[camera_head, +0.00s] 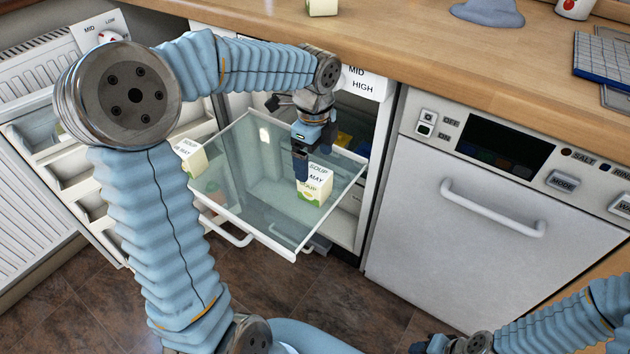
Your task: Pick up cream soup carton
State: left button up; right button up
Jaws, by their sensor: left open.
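A cream soup carton (315,186) with the words SOUP and MAY and a green base stands on the right part of the pulled-out glass fridge shelf (262,205). My left gripper (301,172) points down at the carton's left side; its fingers partly cover that side. It is open, and I cannot tell whether it touches the carton. A second soup carton (189,158) stands at the left, by the shelf edge and the open door.
The open fridge door (85,190) with racks is on the left. A wooden counter (420,45) runs above the fridge, with a carton (323,7) and a grey lump (488,11) on it. A dishwasher (470,200) stands to the right.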

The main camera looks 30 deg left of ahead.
aim_at(315, 184)
pick_arm(q)
notch_tip(315, 184, down, 9)
jog(key=shift+d+r, duration=0.1)
dwell(0.3)
jog(key=shift+c, duration=0.2)
jog(key=c, duration=1.2)
